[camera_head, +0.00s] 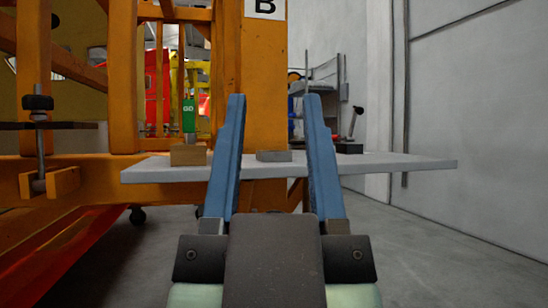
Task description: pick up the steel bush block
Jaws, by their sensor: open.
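A small flat grey block (273,156), which looks like the steel bush block, lies on a light grey board (400,163). In the head view it shows in the gap between the two blue fingers of my gripper (274,98). My gripper is open and empty, its fingers pointing forward and up in the picture. The fingers cover parts of the board on both sides of the block. The block looks to be beyond the fingers, but the exact distance cannot be told from this view.
A tan block (188,155) lies on the board left of the grey block. A black piece (348,148) lies to the right. An orange frame (265,90) marked B stands behind the board. A grey wall (480,120) stands at right; the floor at lower right is clear.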

